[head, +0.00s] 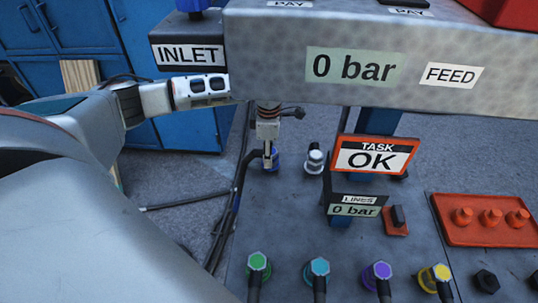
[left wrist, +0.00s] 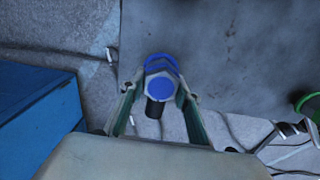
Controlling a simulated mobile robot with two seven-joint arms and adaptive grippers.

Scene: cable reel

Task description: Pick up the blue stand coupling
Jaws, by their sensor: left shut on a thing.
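The blue stand coupling (left wrist: 160,90) has a round blue cap on a pale metal hex body, with a dark end below it. In the left wrist view it sits between the two fingers of my left gripper (left wrist: 156,100), which is shut on it. A blue ring (left wrist: 160,62) shows just behind it at the grey plate's edge. In the head view my left gripper (head: 268,152) points down at the blue piece (head: 276,159), mostly covering it. I cannot tell whether the coupling is clear of the plate. My right gripper is in neither view.
A grey beam (head: 270,55) reading "0 bar" crosses above my left gripper. A "TASK OK" sign (head: 372,157) stands to the right. Green (head: 257,262), cyan (head: 319,267), purple (head: 377,272) and yellow (head: 435,275) couplings line the front. Black cables (head: 229,212) hang left of the gripper.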

